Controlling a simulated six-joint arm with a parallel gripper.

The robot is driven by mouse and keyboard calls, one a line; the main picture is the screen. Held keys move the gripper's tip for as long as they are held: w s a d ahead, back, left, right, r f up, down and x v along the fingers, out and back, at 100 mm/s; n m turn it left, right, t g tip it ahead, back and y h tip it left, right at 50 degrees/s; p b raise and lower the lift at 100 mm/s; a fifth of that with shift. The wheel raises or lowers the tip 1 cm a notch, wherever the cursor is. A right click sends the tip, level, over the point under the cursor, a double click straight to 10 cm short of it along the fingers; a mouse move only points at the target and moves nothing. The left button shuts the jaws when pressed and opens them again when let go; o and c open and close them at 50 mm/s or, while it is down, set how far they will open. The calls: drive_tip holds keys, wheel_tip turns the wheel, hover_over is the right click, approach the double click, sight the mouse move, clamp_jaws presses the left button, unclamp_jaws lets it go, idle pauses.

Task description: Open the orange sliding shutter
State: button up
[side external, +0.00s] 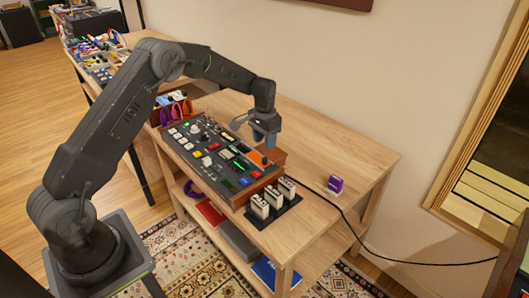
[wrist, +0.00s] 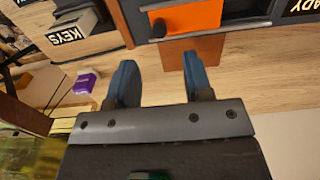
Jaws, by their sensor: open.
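The orange sliding shutter (side external: 257,157) lies at the back right of the dark control panel. In the wrist view the orange shutter (wrist: 198,17) is at the top, with a dark round knob (wrist: 158,28) at its left end and a dark strip to its right. My gripper (side external: 264,142) hangs just above the shutter end of the panel. In the wrist view my gripper (wrist: 159,62) shows two blue fingers apart with nothing between them. The knob lies beyond the fingertips, and I see no contact.
The control panel (side external: 192,153) carries several buttons and switches. A rack (side external: 288,208) of several labelled white blocks stands at its right end. A small purple box (side external: 335,184) and a black cable lie on the wooden table (side external: 365,155). The table's right end is mostly clear.

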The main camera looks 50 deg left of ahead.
wheel_tip(320, 180, up, 6)
drive_tip(key=shift+r, duration=0.25)
drive_tip(key=s+d+r+t, duration=0.1)
drive_tip(key=s+d+r, duration=0.3)
drive_tip(key=s+r, duration=0.35)
drive_tip(key=s+d+r+t, duration=0.2)
drive_tip(key=s+d+r, duration=0.2)
drive_tip(key=s+r, duration=0.4)
drive_tip(key=s+d+t, duration=0.1)
drive_tip(key=s+d, duration=0.1)
drive_tip(key=s, duration=0.7)
drive_tip(key=s+d+t, duration=0.1)
drive_tip(key=s+d, duration=0.2)
drive_tip(key=s, duration=0.6)
drive_tip(key=shift+s+r+t, duration=0.2)
drive_tip(key=shift+t, duration=0.1)
